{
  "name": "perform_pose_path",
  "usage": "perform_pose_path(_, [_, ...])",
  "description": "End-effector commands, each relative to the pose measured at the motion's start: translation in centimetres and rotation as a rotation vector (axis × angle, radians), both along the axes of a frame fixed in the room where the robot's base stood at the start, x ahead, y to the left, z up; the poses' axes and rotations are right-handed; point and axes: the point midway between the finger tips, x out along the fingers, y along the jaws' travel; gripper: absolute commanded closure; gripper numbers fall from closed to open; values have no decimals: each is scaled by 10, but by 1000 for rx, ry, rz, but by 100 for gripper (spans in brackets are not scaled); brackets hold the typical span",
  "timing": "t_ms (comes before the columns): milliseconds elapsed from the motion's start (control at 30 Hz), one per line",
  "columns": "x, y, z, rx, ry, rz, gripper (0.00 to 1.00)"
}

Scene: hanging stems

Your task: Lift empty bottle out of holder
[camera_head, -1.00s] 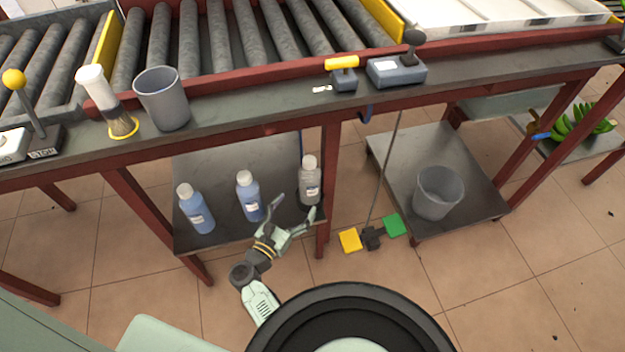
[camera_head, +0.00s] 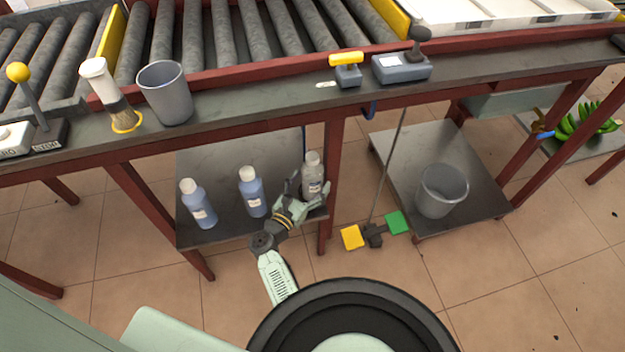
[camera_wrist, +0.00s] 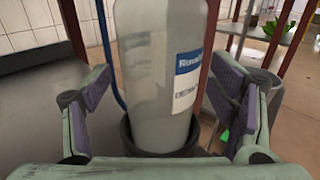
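The empty bottle (camera_head: 314,172) is clear grey with a white cap and stands upright at the right end of the low shelf. In the wrist view the bottle (camera_wrist: 155,70) fills the middle, with a blue and white label; its top is cut off. Its base sits in a dark round holder (camera_wrist: 127,138). My gripper (camera_head: 308,194) is open at the bottle. In the wrist view one finger is on each side of it, with visible gaps between pads and bottle.
Two bottles of blue liquid (camera_head: 199,205) (camera_head: 251,192) stand left on the same shelf (camera_head: 225,160). A red table leg (camera_head: 331,185) rises just right of the empty bottle. A grey bin (camera_head: 441,190) stands on the right shelf. Yellow and green pedals (camera_head: 352,237) lie on the floor.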

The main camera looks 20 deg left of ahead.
Motion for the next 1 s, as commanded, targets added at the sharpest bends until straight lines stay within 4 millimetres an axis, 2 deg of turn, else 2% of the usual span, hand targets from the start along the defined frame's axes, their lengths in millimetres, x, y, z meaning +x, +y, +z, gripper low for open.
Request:
perform_pose_path(67, [0,0,0,0,0,0,30])
perform_pose_path(700, [0,0,0,0,0,0,73])
perform_pose_path(1000, [1,0,1,0,-1,-1,74])
